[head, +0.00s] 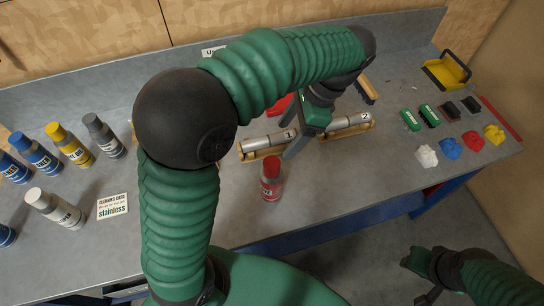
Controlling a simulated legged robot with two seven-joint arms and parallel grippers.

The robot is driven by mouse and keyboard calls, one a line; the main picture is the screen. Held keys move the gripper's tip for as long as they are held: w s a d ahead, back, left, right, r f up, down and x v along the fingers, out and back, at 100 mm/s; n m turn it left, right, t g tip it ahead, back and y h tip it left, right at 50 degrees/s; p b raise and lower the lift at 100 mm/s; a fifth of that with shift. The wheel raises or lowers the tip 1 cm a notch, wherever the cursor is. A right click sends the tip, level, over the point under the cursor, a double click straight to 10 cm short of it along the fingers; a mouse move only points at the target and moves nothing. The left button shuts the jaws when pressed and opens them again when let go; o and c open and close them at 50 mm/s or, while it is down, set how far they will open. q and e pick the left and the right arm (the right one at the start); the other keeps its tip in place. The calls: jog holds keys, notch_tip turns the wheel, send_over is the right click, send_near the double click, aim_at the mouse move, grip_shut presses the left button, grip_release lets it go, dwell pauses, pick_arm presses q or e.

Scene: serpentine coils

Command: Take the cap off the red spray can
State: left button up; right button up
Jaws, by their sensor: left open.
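The red spray can (271,188) stands upright on the grey bench near its front edge, with its red cap (271,165) on top. My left arm arches over the bench from the front. My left gripper (292,151) points down just behind and right of the can, apart from it. It is open and holds nothing that I can see; one finger is largely hidden. My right gripper (420,278) is low at the bottom right, off the bench, over the floor; its jaws are too dark to read.
Two silver cylinders, marked 1 (268,140) and 2 (346,122), lie in wooden cradles behind the can. Blue, yellow, grey and white cans stand at left beside a stainless card (112,206). Brushes, coloured cloths and a yellow dustpan (446,72) are at right.

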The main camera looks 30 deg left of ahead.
pick_arm(q)
send_near(270, 162)
notch_tip(270, 162, down, 3)
jog(key=shift+s+a+f, duration=0.15)
jog(key=shift+a+f, duration=0.2)
jog(key=shift+f, duration=0.2)
jog(key=shift+s+a+f, duration=0.2)
jog(key=shift+a+f, duration=0.2)
jog(key=shift+f, duration=0.15)
jog(key=a+f, duration=0.1)
jog(key=s+f, duration=0.1)
jog(key=a+f+p, duration=0.1)
jog(key=f, duration=0.1)
jog(key=shift+s+a, duration=0.3)
jog(key=shift+s, duration=0.1)
jog(key=shift+d+f, duration=0.2)
jog(key=shift+f, duration=0.05)
jog(key=shift+w+d+r, duration=0.1)
jog(key=shift+d, duration=1.1)
jog(key=c, duration=0.5)
jog(key=shift+a, duration=0.45)
jog(key=c, duration=0.5)
jog(key=shift+a, duration=0.5)
jog(key=c, duration=0.4)
jog(key=shift+d, duration=0.1)
pick_arm(e)
jog(key=shift+d+r, duration=0.3)
jog(key=shift+r, duration=0.15)
